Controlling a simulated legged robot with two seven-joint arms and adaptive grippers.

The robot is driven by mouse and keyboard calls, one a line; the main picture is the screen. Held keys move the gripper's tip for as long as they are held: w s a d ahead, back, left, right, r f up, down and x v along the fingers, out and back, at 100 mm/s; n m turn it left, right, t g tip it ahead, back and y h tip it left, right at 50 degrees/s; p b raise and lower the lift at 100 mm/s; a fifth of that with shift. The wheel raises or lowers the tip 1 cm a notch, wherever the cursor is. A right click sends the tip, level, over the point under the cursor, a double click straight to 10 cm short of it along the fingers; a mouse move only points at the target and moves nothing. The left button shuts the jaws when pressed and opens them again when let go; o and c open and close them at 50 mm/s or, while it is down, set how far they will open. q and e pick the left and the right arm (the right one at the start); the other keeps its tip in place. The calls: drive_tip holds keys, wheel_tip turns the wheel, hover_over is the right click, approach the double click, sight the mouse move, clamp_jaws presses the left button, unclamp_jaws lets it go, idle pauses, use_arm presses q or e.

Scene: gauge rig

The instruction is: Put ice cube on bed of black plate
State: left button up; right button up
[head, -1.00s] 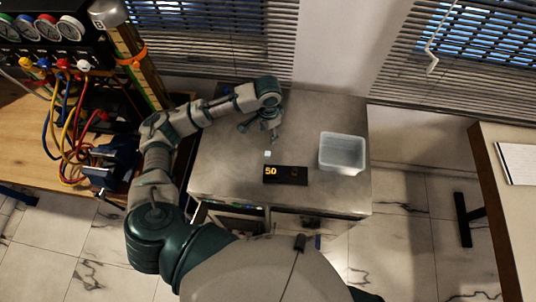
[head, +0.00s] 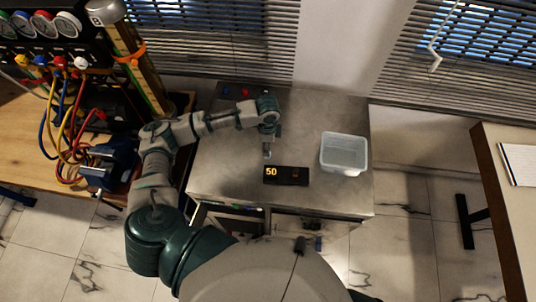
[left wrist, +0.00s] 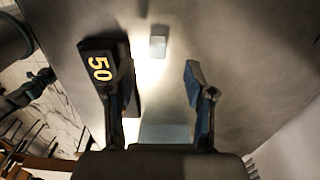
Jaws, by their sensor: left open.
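The ice cube (left wrist: 157,45) is a small pale block on the grey metal tabletop; in the head view only a light spot (head: 267,156) of it shows at my fingertips. The black plate (head: 286,175), marked with a yellow 50, lies just in front of it. In the left wrist view the plate (left wrist: 97,66) is left of the cube, partly behind a finger. My left gripper (head: 268,146) points down above the cube. In the wrist view its open fingers (left wrist: 158,70) are apart and empty, with the cube just beyond the gap between the tips. My right gripper is out of view.
A translucent tub (head: 343,154) stands on the right of the metal table (head: 225,170). Small coloured items (head: 245,91) are at the table's back edge. Gauges and coloured hoses (head: 65,130) crowd the wooden bench on the left.

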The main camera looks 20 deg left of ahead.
use_arm(q)
wheel_tip(320, 180, down, 7)
drive_tip(key=shift+s+d+r, duration=0.1)
drive_tip(key=shift+d+r, duration=0.05)
drive_tip(key=shift+r, duration=0.05)
drive_tip(key=c, duration=0.9)
drive_tip(key=shift+r, duration=0.15)
drive_tip(key=shift+c, duration=0.2)
